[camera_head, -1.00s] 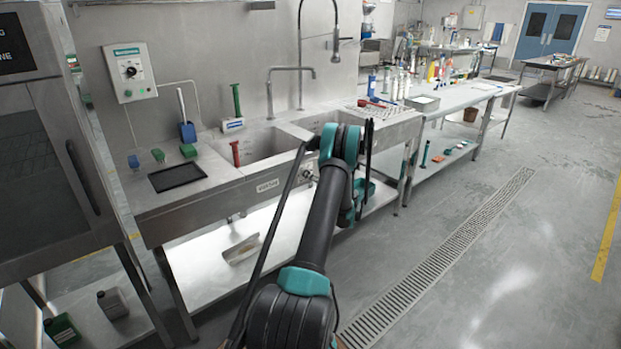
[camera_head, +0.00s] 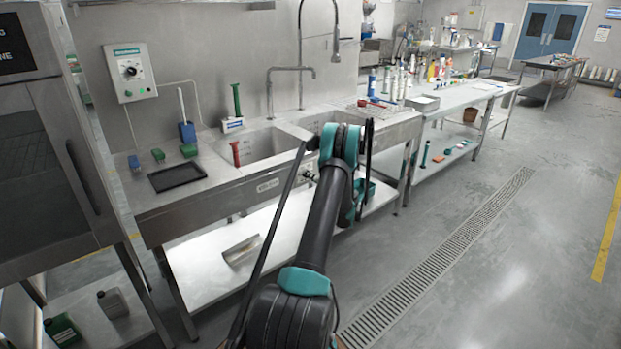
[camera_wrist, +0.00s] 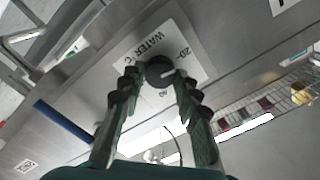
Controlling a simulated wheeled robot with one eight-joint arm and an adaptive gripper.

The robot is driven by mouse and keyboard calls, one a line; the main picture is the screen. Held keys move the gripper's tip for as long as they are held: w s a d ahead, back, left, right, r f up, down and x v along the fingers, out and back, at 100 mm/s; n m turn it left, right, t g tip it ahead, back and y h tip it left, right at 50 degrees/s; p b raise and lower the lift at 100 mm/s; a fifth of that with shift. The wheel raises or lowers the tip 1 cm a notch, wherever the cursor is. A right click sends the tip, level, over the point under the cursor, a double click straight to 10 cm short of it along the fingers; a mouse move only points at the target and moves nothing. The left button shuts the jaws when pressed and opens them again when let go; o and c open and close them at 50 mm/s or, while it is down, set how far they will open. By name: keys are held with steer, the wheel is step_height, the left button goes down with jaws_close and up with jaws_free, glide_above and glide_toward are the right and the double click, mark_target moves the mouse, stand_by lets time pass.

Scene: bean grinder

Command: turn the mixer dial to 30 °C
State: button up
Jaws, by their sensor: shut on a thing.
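The mixer dial (camera_wrist: 158,68) is a dark round knob on a white plate (camera_wrist: 185,38) marked "WATER °C" with a scale. "20" is legible at the plate's right in the wrist view. A pale pointer mark on the knob points rightward in that view; the exact reading is unclear. My gripper (camera_wrist: 160,75) is shut on the dial, one dark ridged finger on each side of it. In the head view my arm hides the gripper and most of the dial area at the sink front.
The steel sink (camera_head: 262,145) has a tap (camera_head: 290,70) behind it. A control box with another dial (camera_head: 130,71) hangs on the wall at left. A black tray (camera_head: 177,176) lies on the counter. A blue bar (camera_wrist: 62,121) shows in the wrist view. Open floor lies at right.

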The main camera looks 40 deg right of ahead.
steer(key=shift+d+m, duration=0.1)
steer(key=shift+m, duration=4.8)
steer(key=o, duration=1.2)
steer(key=shift+c, duration=0.2)
steer(key=s, duration=1.2)
steer(key=shift+d, duration=0.45)
